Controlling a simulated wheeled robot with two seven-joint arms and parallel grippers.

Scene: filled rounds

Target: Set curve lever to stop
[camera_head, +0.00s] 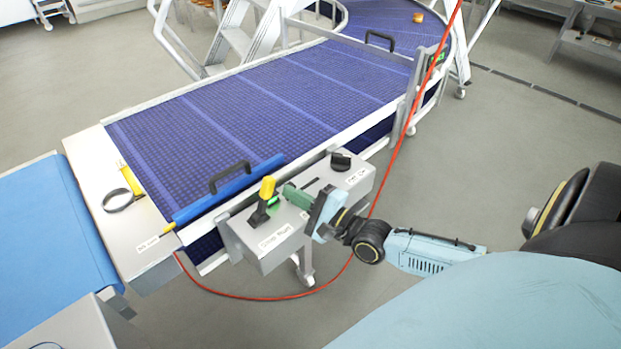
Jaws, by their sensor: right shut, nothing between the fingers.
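A grey control box (273,247) is fixed to the near side of the conveyor. On its left part stands a black lever with a yellow grip (267,188), leaning slightly toward the far right. A lit green patch (273,203) shows just beside the lever. The small labels on the box are too blurred to read surely. My right gripper (288,192) comes in from the right, its green fingers shut and empty over the box, just right of the lever. A small gap seems to lie between fingertips and lever; contact is hard to tell. My left gripper is out of view.
A black knob (341,161) sits on the box's right end. The blue conveyor belt (250,100) runs behind, with a black-handled blue bar (232,192) along its near edge. A red cable (402,130) passes behind my right wrist. Open floor lies to the right.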

